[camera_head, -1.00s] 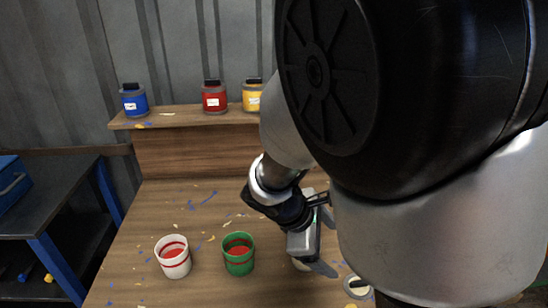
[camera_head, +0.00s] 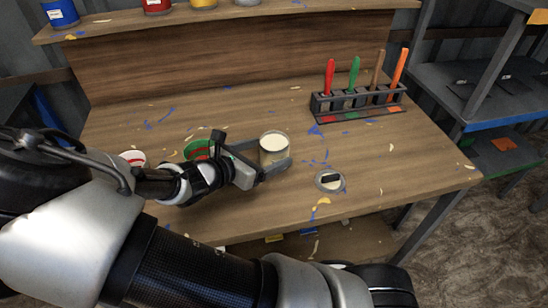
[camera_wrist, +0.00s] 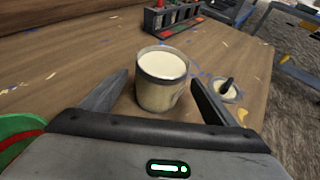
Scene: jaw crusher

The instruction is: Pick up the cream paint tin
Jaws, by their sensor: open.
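The cream paint tin (camera_head: 274,147) is a see-through, glassy tin full of cream paint. It stands upright without a lid on the wooden bench. It also shows in the wrist view (camera_wrist: 161,82). My gripper (camera_head: 268,160) is open and low beside the tin, with one finger on each side of it. In the wrist view my gripper (camera_wrist: 161,92) has the tin between its two fingers, with a gap visible on the left. Whether the right finger touches it I cannot tell. A round lid with a dark handle (camera_head: 330,181) lies on the bench right of the tin.
A green tin (camera_head: 197,150) and a white tin (camera_head: 131,158) stand left, partly hidden by my arm. A dark rack (camera_head: 357,103) with several coloured-handled tools stands behind right. Blue, red and yellow tins sit on the back shelf (camera_head: 120,28).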

